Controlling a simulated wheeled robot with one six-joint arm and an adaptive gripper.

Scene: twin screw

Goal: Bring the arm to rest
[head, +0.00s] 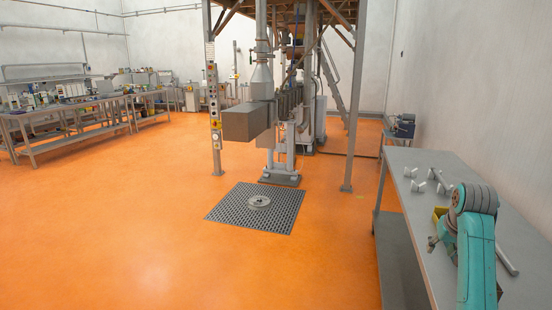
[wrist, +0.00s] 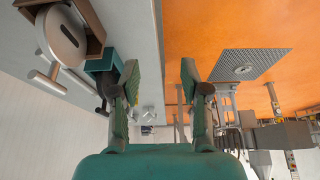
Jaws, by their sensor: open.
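My gripper (wrist: 160,83) is open in the wrist view, with its two padded fingers well apart and nothing between them. In the head view my teal arm is bent over the grey bench (head: 398,205) at the right. A small grey end part shows just left of the arm; the jaws cannot be made out clearly there.
Several pale metal fittings (head: 418,186) lie on the bench. A yellow item (head: 440,212) is partly hidden behind my arm, and a grey bar (head: 507,260) lies to its right. The screw machine (head: 285,110) stands mid-room behind a floor grate (head: 245,218). Orange floor (head: 120,220) is clear at left.

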